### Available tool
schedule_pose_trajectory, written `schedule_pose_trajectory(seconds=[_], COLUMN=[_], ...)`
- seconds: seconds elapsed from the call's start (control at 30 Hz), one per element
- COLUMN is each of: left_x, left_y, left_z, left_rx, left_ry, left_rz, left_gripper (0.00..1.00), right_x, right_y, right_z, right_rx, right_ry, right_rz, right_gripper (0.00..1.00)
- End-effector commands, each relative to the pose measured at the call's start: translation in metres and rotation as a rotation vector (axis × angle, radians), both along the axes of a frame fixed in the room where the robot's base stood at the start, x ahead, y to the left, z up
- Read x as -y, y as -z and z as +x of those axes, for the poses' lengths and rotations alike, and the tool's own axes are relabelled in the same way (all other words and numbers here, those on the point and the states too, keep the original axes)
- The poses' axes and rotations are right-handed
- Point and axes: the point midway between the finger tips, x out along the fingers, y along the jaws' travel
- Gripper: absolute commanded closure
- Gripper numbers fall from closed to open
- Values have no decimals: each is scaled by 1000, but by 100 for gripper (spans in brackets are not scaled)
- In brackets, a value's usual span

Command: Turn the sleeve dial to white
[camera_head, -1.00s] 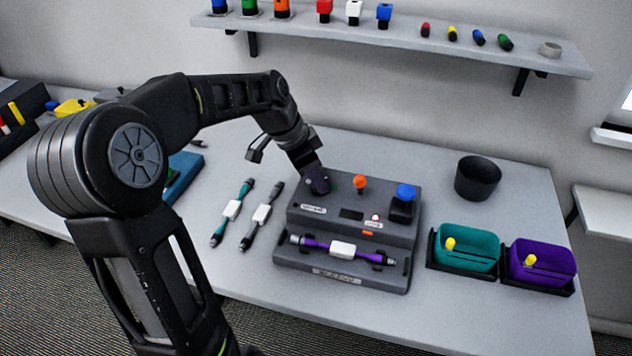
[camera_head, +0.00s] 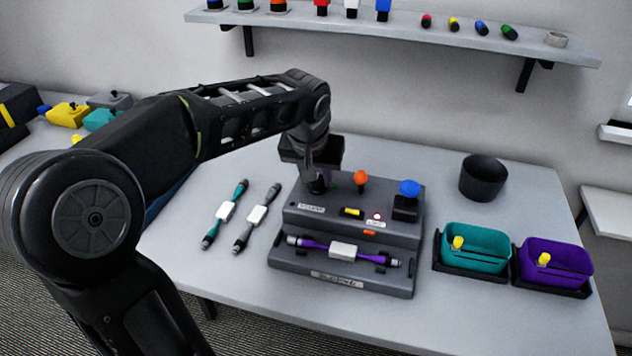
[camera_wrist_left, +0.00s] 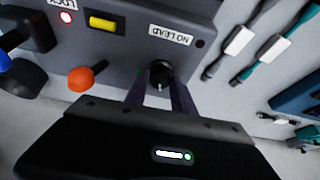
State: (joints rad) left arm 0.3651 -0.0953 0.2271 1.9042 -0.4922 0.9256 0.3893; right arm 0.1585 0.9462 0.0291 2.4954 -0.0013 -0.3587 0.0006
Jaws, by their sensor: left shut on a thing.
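The grey station (camera_head: 400,229) stands on the table. Its dial, a small black knob (camera_wrist_left: 160,72), is at the back left of its top. My left gripper (camera_head: 317,184) reaches down onto it, and in the left wrist view the fingers (camera_wrist_left: 160,84) are shut on the knob, one on each side. The small window (camera_head: 352,212) on the station is yellow; it also shows yellow in the wrist view (camera_wrist_left: 103,22). A purple cable (camera_head: 314,245) with a white sleeve (camera_head: 343,250) lies in the station's front holder. My right gripper is not in view.
An orange knob (camera_head: 361,177) and a blue-topped lever (camera_head: 409,188) stand up beside the dial. Teal (camera_head: 226,211) and grey (camera_head: 258,214) cables lie left of the station. A teal bin (camera_head: 478,246), a purple bin (camera_head: 560,262) and a black cup (camera_head: 482,180) are at the right.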

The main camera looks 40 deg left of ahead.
Motion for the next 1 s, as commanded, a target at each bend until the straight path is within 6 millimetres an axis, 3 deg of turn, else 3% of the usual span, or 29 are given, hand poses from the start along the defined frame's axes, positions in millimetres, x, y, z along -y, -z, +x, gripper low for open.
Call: schedule_pose_trajectory(seconds=[0.4, 0.7, 1.0], left_x=[4, 5, 5], left_y=[3, 1, 1], left_z=[3, 4, 4], left_rx=[1, 0, -1], left_ry=[-390, -631, -749], left_rz=[0, -2, -2], left_gripper=[100, 100, 100], right_x=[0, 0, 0], right_y=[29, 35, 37], right_z=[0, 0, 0], right_rx=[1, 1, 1], right_ry=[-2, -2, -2], right_rz=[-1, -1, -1], right_gripper=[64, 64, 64])
